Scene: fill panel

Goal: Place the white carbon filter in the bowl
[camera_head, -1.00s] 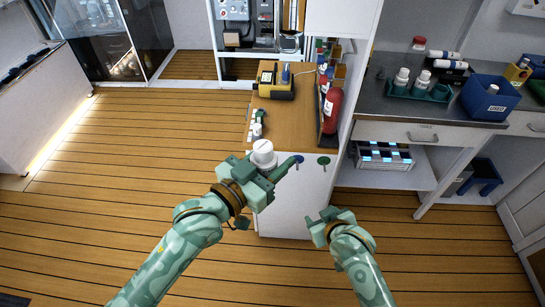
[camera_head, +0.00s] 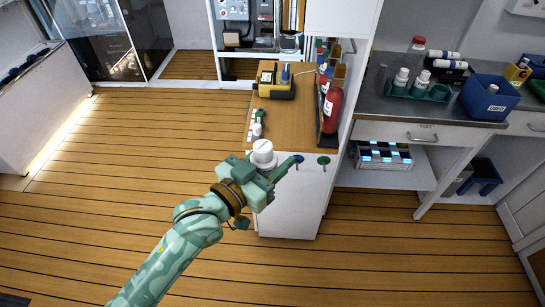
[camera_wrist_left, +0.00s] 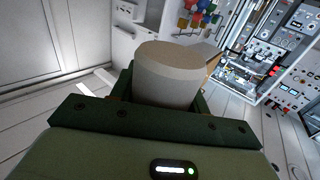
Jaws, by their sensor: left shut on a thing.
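The white carbon filter (camera_head: 263,150) is a short white cylinder at the near end of the wooden counter (camera_head: 283,133) in the head view. My left gripper (camera_head: 268,168) is shut on it and holds it upright. In the left wrist view the filter (camera_wrist_left: 170,72) stands between the fingers, its flat top facing up. The gripper hides its lower part, and I cannot tell whether it touches the counter. I cannot make out a bowl in either view. My right gripper is not in view.
A red extinguisher (camera_head: 331,110) stands on the counter's right side, and a yellow device (camera_head: 276,82) lies farther back. A grey bench (camera_head: 430,106) at right holds bottles and a blue bin (camera_head: 490,98). The floor at left is clear.

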